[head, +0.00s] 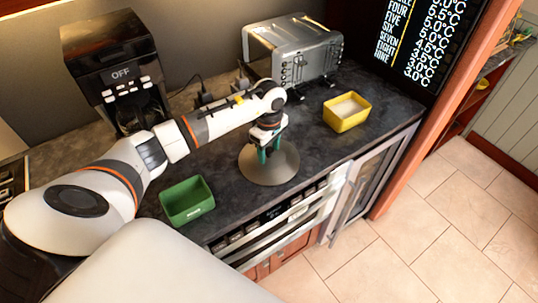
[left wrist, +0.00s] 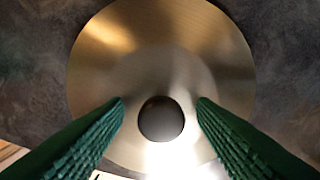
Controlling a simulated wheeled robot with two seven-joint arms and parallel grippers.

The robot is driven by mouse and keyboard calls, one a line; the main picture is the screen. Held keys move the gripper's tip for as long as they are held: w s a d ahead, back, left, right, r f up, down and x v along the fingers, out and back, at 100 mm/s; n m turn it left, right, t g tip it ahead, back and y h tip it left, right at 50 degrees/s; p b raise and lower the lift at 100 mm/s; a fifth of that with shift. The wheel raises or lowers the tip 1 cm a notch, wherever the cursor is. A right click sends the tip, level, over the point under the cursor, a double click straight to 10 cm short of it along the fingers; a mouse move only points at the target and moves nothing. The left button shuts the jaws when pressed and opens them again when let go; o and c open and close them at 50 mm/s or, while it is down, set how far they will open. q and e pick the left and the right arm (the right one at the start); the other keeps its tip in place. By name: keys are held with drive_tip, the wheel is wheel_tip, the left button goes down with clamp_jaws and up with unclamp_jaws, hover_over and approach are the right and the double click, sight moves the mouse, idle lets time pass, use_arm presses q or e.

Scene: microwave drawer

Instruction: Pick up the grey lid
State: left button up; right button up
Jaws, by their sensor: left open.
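The grey lid (head: 270,170) is a round metal disc lying on the dark countertop in the head view. It fills much of the left wrist view (left wrist: 160,50), with a dark round knob (left wrist: 161,119) at its middle. My left gripper (head: 265,152) points down over the middle of the lid. Its two green ribbed fingers (left wrist: 160,115) are open, one on each side of the knob, with a gap to it on both sides. Whether the fingertips touch the lid cannot be told. My right gripper is not in view.
A green container (head: 187,201) stands on the counter left of the lid, and a yellow container (head: 347,111) stands to the right. A silver toaster (head: 292,52) and a black coffee machine (head: 118,70) stand at the back. The counter's front edge (head: 330,168) is close to the lid.

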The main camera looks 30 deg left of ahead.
use_arm(q)
drive_tip(key=shift+w, duration=0.1)
clamp_jaws()
